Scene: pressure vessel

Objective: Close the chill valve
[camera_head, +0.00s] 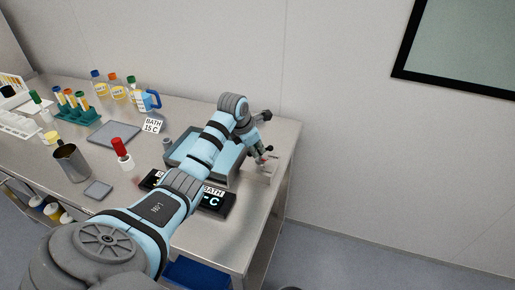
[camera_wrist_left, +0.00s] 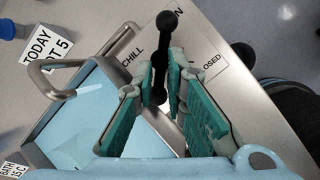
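In the head view my left arm reaches across the table, and the left gripper (camera_head: 264,158) is at the table's right end, partly hiding the valve. My right gripper is out of view.
A blue bath tray (camera_wrist_left: 95,110) with a metal handle (camera_wrist_left: 55,75) lies beside the gripper. A black display (camera_head: 215,203) stands near my forearm. Bottles, a metal cup (camera_head: 72,163) and racks occupy the left of the table (camera_head: 205,240). Its right edge is close to the gripper.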

